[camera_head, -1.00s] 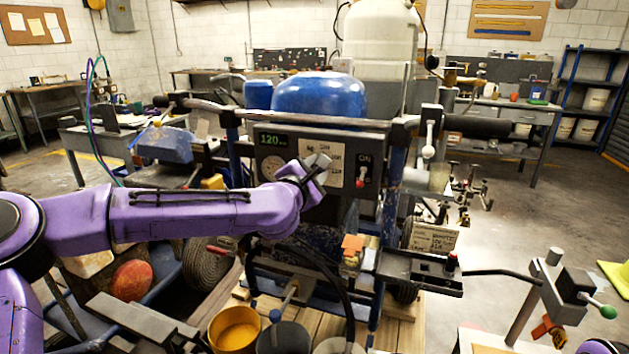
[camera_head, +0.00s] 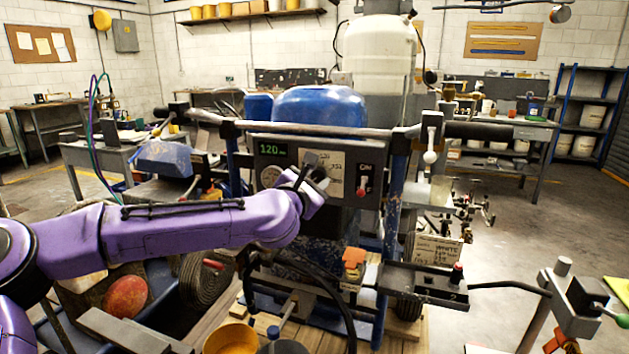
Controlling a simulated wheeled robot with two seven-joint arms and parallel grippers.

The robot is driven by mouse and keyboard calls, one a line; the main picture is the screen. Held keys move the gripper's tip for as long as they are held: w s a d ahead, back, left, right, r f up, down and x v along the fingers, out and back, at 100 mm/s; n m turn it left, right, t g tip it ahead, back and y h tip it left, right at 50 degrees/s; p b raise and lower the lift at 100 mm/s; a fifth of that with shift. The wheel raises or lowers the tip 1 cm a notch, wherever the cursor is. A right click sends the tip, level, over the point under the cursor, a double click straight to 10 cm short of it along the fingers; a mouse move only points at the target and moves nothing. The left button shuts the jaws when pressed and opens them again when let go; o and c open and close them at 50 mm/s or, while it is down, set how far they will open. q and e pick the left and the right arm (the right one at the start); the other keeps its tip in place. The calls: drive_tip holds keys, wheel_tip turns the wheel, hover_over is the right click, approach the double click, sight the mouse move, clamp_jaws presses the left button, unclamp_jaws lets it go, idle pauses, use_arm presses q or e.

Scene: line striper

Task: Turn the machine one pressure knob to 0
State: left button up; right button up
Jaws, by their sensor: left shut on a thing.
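The line striper (camera_head: 318,108) stands in the middle, with a blue motor cover and a grey control panel (camera_head: 345,160) at its front. The panel has a green display (camera_head: 273,150) reading 120, a round gauge (camera_head: 271,175) partly behind my arm, and a red switch (camera_head: 363,184) marked ON. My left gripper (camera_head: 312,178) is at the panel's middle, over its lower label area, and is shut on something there. The pressure knob cannot be made out; my purple gripper covers that spot. My right gripper is not in view.
A handlebar (camera_head: 330,131) crosses above the panel. An orange block (camera_head: 353,258) and a black tray (camera_head: 425,283) sit below it. A yellow bucket (camera_head: 230,339) stands at the front. Open floor (camera_head: 540,225) lies to the right.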

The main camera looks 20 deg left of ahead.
use_arm(q)
drive_tip(key=o, duration=1)
drive_tip(key=shift+o, duration=0.2)
drive_tip(key=s+b, duration=0.1)
drive_tip(key=s, duration=0.9)
drive_tip(key=shift+s+a, duration=0.25)
